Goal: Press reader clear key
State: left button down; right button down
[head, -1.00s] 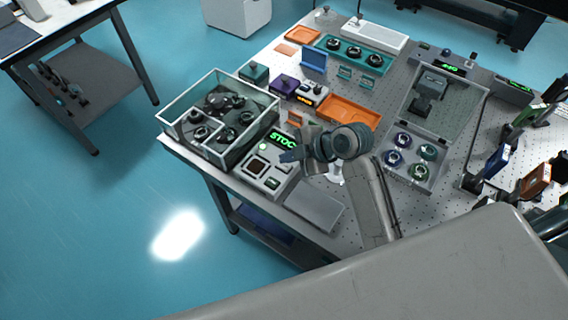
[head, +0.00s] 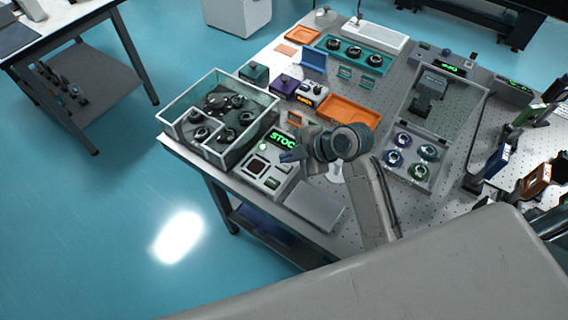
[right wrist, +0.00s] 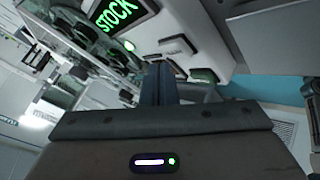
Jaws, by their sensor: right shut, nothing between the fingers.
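The reader (head: 256,183) is a pale box with a green-lit display (head: 283,139) reading "STOC" in the head view. The right wrist view shows the display (right wrist: 118,12) reading "STOCK", a small lit green spot, and dark and green keys (right wrist: 204,75) on the face. I cannot read the key labels, so I cannot tell which is the clear key. My right gripper (head: 286,157) is shut and empty, its tips over the reader's right side near the display. Its closed fingers (right wrist: 158,84) point at the key area; I cannot tell whether they touch. My left gripper is not in view.
A clear-walled bin (head: 173,124) with dark round parts stands left of the reader. A flat grey plate (head: 314,207) lies in front. An orange tray (head: 349,112) and an open case (head: 424,180) with round parts lie behind and right of my right arm.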

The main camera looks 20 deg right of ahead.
aim_at(288, 166)
jog(key=shift+f, duration=0.15)
jog(key=shift+f, duration=0.3)
jog(key=shift+f+b, duration=0.3)
jog(key=shift+f, duration=0.1)
dwell(0.6)
jog(key=shift+r+p, duration=0.85)
notch_tip(288, 166, up, 5)
jog(key=p, duration=0.4)
jog(key=shift+p, duration=0.35)
